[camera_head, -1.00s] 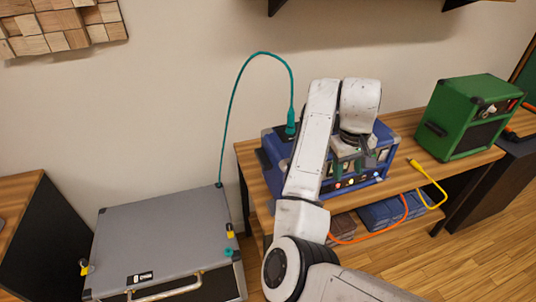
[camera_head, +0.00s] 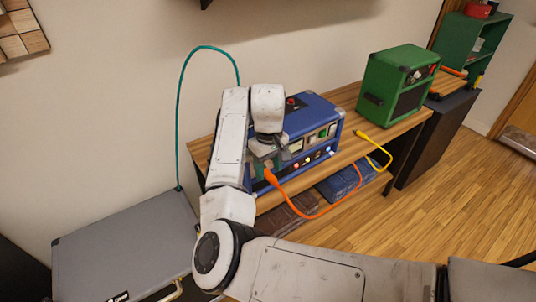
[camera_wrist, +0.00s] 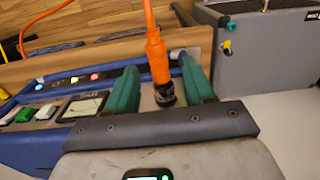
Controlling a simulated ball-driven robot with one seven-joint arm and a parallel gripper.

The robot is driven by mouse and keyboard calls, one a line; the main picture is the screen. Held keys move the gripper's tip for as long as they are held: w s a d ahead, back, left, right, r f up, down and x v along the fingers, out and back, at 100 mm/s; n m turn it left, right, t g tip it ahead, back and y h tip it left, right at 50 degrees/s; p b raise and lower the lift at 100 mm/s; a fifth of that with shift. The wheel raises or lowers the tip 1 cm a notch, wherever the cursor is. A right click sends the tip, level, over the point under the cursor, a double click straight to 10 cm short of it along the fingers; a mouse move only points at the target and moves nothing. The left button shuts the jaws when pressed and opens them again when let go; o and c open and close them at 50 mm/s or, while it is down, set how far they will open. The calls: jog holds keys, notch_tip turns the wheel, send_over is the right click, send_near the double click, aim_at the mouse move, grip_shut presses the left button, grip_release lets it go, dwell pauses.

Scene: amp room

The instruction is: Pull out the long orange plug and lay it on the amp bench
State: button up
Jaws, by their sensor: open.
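The long orange plug (camera_wrist: 157,62) stands with its dark end against the front face of the blue amp (camera_wrist: 40,145) in the wrist view. Its cord leads away from the amp. In the head view the orange plug (camera_head: 270,177) shows below my gripper (camera_head: 266,163), at the left part of the blue amp's (camera_head: 312,112) front. My gripper (camera_wrist: 160,72) is open, with a green finger on each side of the plug. I cannot tell whether either finger touches it. The wooden amp bench (camera_head: 346,97) carries the blue amp, partly hidden by my arm.
A green amp (camera_head: 400,85) stands to the right on the bench. A yellow plug (camera_head: 362,136) lies on the bench between the amps, its cord drooping over the front edge. A teal cable (camera_head: 180,110) arches from a grey case (camera_head: 125,245). Bare bench top lies between the amps.

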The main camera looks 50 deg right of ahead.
jog(key=shift+f, duration=0.9)
grip_shut()
dwell(0.5)
